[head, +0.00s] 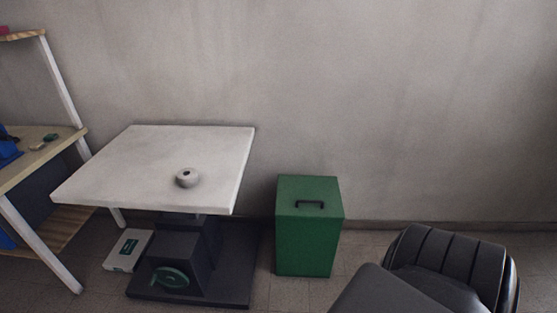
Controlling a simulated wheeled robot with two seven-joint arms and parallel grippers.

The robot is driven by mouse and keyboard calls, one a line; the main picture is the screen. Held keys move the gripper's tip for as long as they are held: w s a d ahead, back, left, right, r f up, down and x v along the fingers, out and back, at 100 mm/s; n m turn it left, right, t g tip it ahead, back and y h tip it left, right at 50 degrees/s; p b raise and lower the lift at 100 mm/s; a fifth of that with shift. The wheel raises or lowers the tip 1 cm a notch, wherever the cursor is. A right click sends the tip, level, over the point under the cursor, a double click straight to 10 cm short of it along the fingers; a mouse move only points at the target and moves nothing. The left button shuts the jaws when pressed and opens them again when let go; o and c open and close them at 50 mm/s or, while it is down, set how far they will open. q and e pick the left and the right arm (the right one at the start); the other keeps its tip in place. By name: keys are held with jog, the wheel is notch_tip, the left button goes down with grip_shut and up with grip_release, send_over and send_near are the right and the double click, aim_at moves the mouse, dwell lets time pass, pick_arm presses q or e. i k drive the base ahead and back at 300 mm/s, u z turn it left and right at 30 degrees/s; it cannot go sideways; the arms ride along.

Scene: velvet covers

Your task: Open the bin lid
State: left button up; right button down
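A green bin (305,246) stands upright on the floor near the wall, right of the white table. Its flat green lid (300,191) lies level on top and looks closed. A dark handle (310,205) sits on the lid towards its front edge. Neither of my grippers shows in the head view, so nothing of mine is seen touching the bin.
A white table (125,165) with a small round object (187,178) on it stands left of the bin, on a dark base (240,280). A black padded seat (445,255) fills the lower right. Wooden shelving (40,145) is at far left. Floor shows around the bin.

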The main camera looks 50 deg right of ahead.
aim_at(298, 197)
jog(key=z, duration=0.35)
jog(key=i, duration=0.95)
jog(key=z, duration=0.7)
